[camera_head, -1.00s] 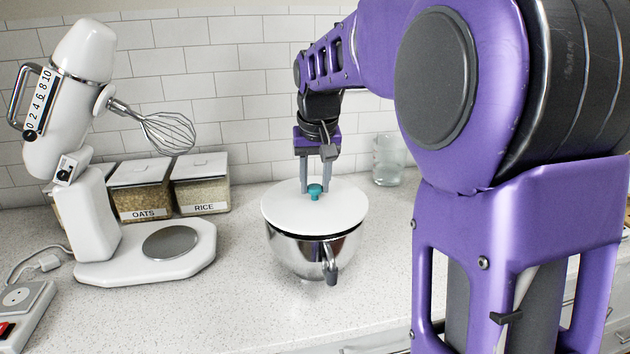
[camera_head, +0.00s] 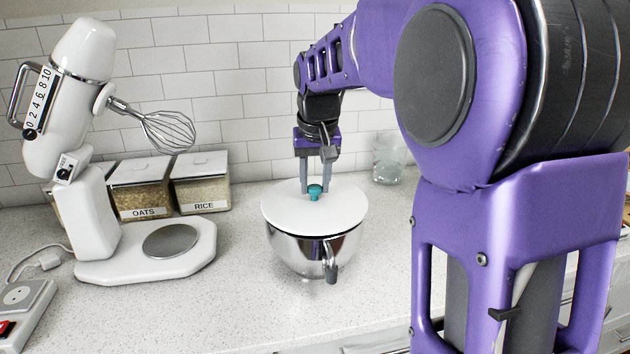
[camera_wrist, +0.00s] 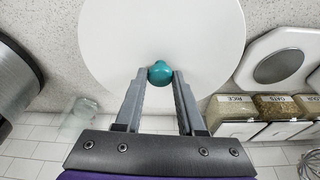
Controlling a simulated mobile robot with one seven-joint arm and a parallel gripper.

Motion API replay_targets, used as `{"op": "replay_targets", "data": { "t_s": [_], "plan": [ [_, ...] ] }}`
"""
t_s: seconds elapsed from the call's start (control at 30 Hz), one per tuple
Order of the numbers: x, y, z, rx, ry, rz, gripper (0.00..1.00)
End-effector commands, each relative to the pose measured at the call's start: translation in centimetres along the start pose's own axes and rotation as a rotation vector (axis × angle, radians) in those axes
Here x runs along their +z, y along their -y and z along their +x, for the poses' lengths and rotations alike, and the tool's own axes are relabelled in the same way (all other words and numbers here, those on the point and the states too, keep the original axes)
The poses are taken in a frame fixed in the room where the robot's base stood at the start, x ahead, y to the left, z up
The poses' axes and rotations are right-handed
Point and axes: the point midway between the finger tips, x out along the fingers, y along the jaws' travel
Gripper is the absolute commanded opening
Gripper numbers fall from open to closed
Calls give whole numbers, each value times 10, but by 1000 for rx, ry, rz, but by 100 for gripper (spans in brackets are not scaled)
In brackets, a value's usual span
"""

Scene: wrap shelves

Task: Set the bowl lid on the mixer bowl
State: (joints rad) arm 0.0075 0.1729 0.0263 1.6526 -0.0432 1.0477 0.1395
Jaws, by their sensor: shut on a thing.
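The white round bowl lid (camera_head: 330,208) with a teal knob (camera_head: 315,191) lies over the top of the steel mixer bowl (camera_head: 310,256), covering its opening. A thin dark gap shows at the front rim, and I cannot tell whether the lid rests fully on it. My gripper (camera_head: 317,186) points down with its fingers on either side of the knob, shut on it. In the wrist view the fingers (camera_wrist: 160,76) flank the knob (camera_wrist: 162,73), and the lid (camera_wrist: 125,40) hides the bowl.
The white stand mixer (camera_head: 88,200) stands at left with its head tilted up and whisk (camera_head: 165,131) out. Oats (camera_head: 140,190) and rice (camera_head: 201,184) boxes stand behind its base. A glass (camera_head: 388,160) stands right of the bowl. The counter between mixer and bowl is clear.

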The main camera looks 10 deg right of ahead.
Motion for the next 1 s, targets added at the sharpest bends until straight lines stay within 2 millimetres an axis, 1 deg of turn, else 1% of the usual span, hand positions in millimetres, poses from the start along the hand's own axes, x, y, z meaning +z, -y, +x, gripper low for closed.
{"op": "replay_targets", "data": {
  "t_s": [0.13, 0.63, 1.0],
  "plan": [
    [1, 0, 4, 0, 0, 0, 0],
    [1, 0, 4, 0, -1, 0, 0],
    [3, 0, 10, 0, -1, 0, 0]
  ]
}}
